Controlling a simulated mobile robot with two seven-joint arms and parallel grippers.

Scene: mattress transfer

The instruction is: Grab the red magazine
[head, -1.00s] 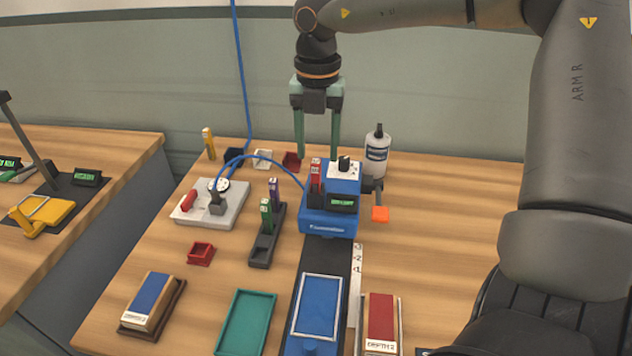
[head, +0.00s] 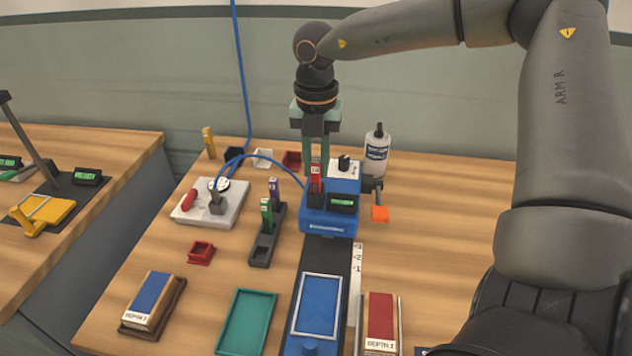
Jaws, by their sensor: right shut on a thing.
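The red magazine (head: 315,178) stands upright in a dark slot at the left of the blue machine (head: 327,222), with a small pale label near its top. My right gripper (head: 316,165) points straight down from above, its two green fingers shut on the red magazine, one on each side of its upper part. The fingertips are partly hidden by the magazine and the machine. My left gripper is not in view.
A black rack (head: 267,240) with a green and a purple magazine stands left of the machine. A white bottle (head: 377,152) and an orange knob (head: 380,214) are close on the right. A teal tray (head: 234,346) lies in front. The table's right side is clear.

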